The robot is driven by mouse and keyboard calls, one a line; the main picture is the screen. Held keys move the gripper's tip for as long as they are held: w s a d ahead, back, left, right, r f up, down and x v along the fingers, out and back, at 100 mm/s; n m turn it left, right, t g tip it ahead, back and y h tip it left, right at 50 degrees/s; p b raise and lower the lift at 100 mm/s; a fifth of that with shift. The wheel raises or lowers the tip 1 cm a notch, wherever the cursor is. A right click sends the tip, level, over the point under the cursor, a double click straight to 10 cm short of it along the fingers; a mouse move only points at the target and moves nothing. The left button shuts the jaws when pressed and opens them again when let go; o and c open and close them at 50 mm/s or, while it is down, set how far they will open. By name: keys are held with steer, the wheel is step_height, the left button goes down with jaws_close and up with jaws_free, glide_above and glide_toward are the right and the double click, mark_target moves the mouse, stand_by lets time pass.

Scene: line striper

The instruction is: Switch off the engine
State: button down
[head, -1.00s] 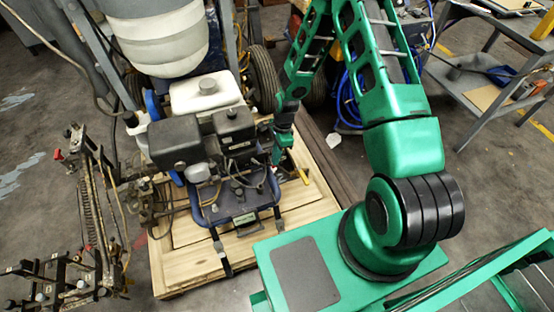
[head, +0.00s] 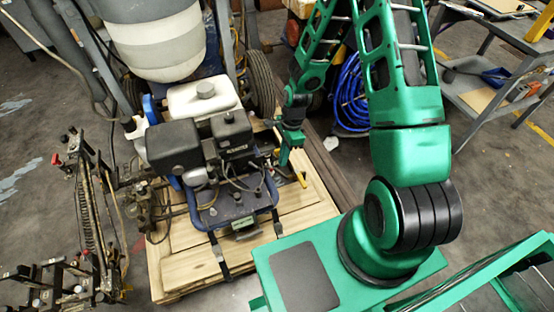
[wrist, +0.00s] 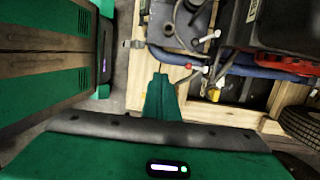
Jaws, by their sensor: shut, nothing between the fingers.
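The engine (head: 205,145) of the line striper sits on a blue frame, with a black housing and a white tank (head: 203,97) on top. My gripper (head: 284,160) points down just right of the engine, apart from it as far as I can tell. In the wrist view, my gripper's green fingers (wrist: 161,88) are together and empty. Beyond them to the right are the engine's dark side (wrist: 285,25), the blue frame tube (wrist: 180,60) and a small red-and-white fitting (wrist: 205,69). I cannot make out for certain which part is the engine's switch.
The striper stands on a wooden pallet (head: 185,270). A black tyre (head: 262,80) and a coiled blue hose (head: 350,95) are behind. A metal cart (head: 490,60) stands at the upper right.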

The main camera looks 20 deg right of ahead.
steer(key=shift+s+d+r, duration=0.25)
steer(key=shift+s+r, duration=0.35)
steer(key=shift+r, duration=0.25)
steer(key=shift+s+d+r, duration=0.2)
steer(key=shift+s+r, duration=0.4)
steer(key=shift+r, duration=0.2)
steer(key=s+d+r+n+h, duration=0.1)
steer(key=s+d+r+n, duration=0.2)
steer(key=d+r, duration=0.5)
steer(key=s+d+r+n+h, duration=0.25)
steer(key=d+r, duration=0.25)
steer(key=r, duration=0.7)
steer(key=s+d+r+n, duration=0.1)
steer(key=s+r+n, duration=0.2)
steer(key=s+r, duration=0.3)
steer(key=s+d+r+n+t+y, duration=0.1)
steer(key=s+r+n, duration=0.2)
steer(key=s+r, duration=0.3)
steer(key=s, duration=0.5)
steer(key=shift+s+r, duration=0.15)
steer(key=shift+r, duration=0.2)
steer(key=shift+y, duration=0.25)
